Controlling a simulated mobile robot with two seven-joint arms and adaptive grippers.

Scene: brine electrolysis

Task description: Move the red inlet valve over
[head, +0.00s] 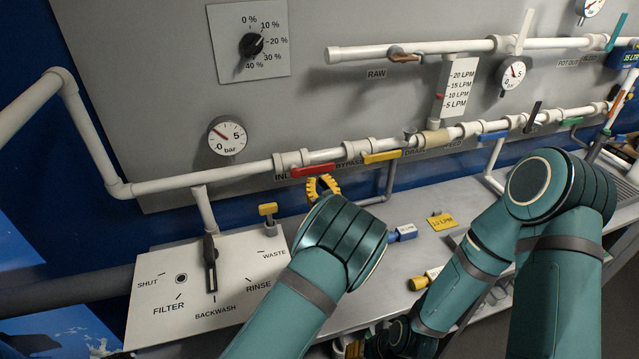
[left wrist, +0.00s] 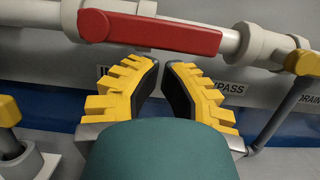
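The red inlet valve handle (head: 313,170) lies along the lower white pipe, above a partly hidden label that begins "INL". In the left wrist view the red handle (left wrist: 160,30) crosses the top of the picture. My left gripper (head: 322,186) is just below the handle, with its yellow, black-padded fingers pointing at the wall. In the left wrist view my left gripper (left wrist: 162,66) has a narrow gap between its fingertips, with nothing between them. The handle appears apart from the fingers. My right gripper (head: 350,349) is mostly hidden at the bottom edge, low beside the bench.
A yellow bypass handle (head: 382,156) sits right of the red one on the same pipe. A pressure gauge (head: 227,136) is up left. A filter panel (head: 211,290) with a black lever and a small yellow knob (head: 268,209) stands below. Tagged pieces lie on the grey bench (head: 480,200).

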